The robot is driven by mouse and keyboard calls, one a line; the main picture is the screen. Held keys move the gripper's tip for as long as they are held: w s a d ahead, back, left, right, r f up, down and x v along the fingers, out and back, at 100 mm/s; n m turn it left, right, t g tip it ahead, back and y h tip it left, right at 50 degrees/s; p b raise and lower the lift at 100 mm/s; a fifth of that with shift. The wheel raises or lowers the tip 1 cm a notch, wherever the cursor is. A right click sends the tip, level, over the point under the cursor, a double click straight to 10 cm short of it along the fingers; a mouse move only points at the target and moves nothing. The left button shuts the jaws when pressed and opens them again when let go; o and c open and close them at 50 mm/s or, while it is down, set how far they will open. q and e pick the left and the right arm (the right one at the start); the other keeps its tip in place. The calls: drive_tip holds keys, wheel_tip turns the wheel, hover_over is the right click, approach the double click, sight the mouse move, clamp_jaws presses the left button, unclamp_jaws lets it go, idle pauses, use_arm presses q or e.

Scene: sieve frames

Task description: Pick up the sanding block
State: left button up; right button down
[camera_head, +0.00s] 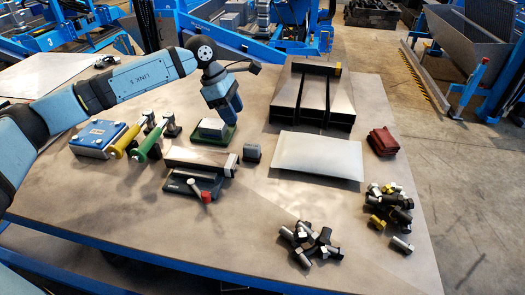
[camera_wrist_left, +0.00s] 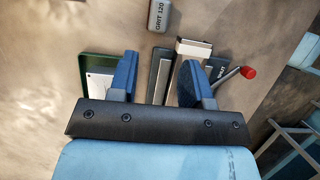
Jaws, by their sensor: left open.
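The sanding block (camera_head: 252,153) is a small grey block on the table, right of the vise-like tool. In the left wrist view the sanding block (camera_wrist_left: 160,15) lies at the top edge, lettered "GRIT 120" and partly cut off. My left gripper (camera_head: 224,113) points down over the green tray, left of and beyond the block. In the left wrist view its two blue fingers (camera_wrist_left: 157,78) are apart, with no object held between them; the sanding block lies beyond their tips. My right gripper is in neither view.
A green tray (camera_head: 228,137) holding a pale block and a vise-like tool (camera_head: 200,160) with a red-knobbed handle (camera_head: 206,196) stand close by. Bare table lies in front.

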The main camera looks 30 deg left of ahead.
sight(250, 146)
use_arm(q)
drive_tip(key=x, duration=0.7)
drive_tip(key=shift+s+f, duration=0.1)
drive_tip(key=shift+f, duration=0.05)
drive_tip(key=shift+p+x, duration=0.55)
drive_tip(key=shift+x, duration=2.4)
drive_tip(key=c, duration=0.7)
